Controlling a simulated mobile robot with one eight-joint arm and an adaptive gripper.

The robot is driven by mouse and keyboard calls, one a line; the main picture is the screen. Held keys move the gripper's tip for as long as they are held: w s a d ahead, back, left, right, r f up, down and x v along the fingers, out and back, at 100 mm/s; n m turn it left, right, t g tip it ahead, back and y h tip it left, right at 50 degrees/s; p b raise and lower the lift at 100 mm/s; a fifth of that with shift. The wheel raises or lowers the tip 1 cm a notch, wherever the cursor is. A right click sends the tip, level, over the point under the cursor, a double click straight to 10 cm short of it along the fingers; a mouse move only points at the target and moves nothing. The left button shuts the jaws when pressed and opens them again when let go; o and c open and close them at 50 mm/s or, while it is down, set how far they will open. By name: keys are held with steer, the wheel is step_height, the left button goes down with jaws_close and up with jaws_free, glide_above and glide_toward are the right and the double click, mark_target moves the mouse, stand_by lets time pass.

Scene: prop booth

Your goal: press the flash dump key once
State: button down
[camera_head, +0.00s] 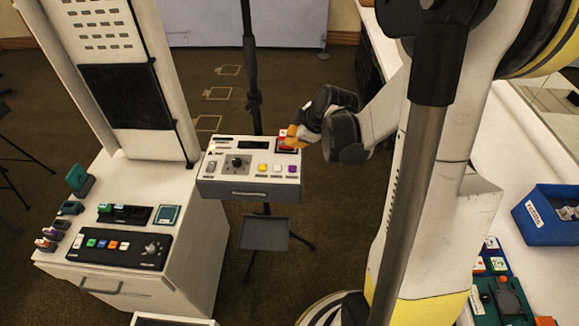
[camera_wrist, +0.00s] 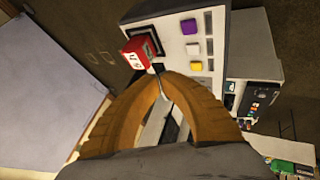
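A pale control box (camera_head: 248,190) on a stand carries a dial and several coloured keys. A red block with white marks (camera_wrist: 138,52) stands at its edge beside a dark framed square (camera_wrist: 150,38); it also shows in the head view (camera_head: 286,148). Purple (camera_wrist: 188,26), white (camera_wrist: 193,49) and yellow (camera_wrist: 196,66) keys lie in a row. No flash dump label is readable, so I cannot tell which key it is. My gripper (camera_wrist: 160,70) has orange fingers whose tips meet with nothing visible between them. In the head view my gripper (camera_head: 293,133) is beside the red block; contact is unclear.
A white cabinet (camera_head: 190,250) with a button panel (camera_head: 117,247) stands left of the box. A dark stand pole (camera_head: 250,70) rises behind the box. A blue bin (camera_head: 540,228) sits on the right counter. Open carpet lies around the stand.

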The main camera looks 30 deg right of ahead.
steer(key=b, duration=0.7)
glide_toward(287, 163)
steer(key=x, duration=0.5)
steer(key=shift+w+r, duration=0.15)
steer(key=shift+w, duration=0.2)
stand_by(0.6)
steer(key=shift+f+b, duration=0.4)
steer(key=shift+b, duration=0.15)
steer(key=shift+f+b, duration=0.45)
stand_by(0.5)
steer(key=shift+r, duration=0.15)
steer(key=shift+r+p, duration=0.65)
steer(key=shift+r, duration=0.15)
